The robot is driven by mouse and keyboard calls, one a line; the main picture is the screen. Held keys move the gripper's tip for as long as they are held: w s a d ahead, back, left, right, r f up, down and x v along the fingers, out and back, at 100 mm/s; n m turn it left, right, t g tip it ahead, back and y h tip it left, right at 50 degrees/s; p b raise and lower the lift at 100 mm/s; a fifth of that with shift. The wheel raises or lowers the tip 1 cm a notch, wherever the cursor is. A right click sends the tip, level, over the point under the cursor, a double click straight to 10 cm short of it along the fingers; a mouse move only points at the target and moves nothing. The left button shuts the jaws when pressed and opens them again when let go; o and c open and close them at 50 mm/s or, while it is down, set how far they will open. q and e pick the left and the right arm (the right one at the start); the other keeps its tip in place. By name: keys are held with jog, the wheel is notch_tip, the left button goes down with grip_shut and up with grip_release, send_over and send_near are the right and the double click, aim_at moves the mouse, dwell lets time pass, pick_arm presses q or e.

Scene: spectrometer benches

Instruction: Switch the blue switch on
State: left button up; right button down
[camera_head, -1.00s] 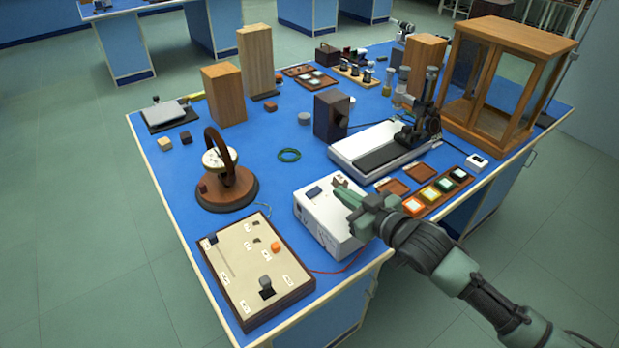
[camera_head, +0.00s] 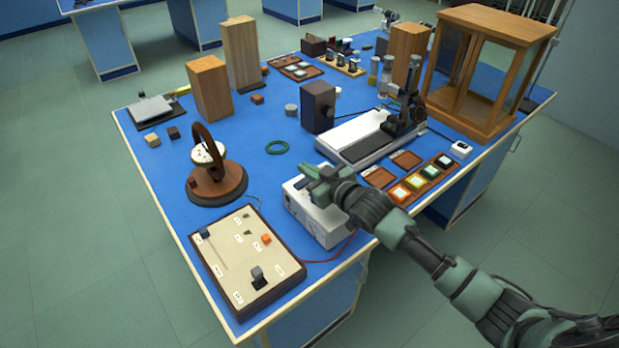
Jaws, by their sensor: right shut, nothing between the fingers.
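The white power box (camera_head: 318,222) stands at the front edge of the blue bench, right of the beige control panel (camera_head: 240,262). A small dark blue switch (camera_head: 300,184) shows on the box's top near its left side, just beside my fingers; its tilt is too small to tell. My right gripper (camera_head: 311,178) is shut and empty, above the top of the box, and hides much of that top. Whether the fingers touch the switch I cannot tell. My left gripper is not in view.
The panel carries a dark blue slider knob (camera_head: 203,233), an orange knob (camera_head: 266,239) and a grey lever (camera_head: 257,272). A green ring (camera_head: 277,147) lies on clear bench. Colored samples (camera_head: 415,182) lie to the right.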

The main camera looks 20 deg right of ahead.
aim_at(302, 184)
notch_tip(302, 184, down, 3)
jog(key=shift+d+r, duration=0.15)
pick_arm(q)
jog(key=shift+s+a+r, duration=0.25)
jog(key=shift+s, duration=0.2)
pick_arm(e)
jog(key=shift+d+f, duration=0.1)
jog(key=shift+f, duration=0.55)
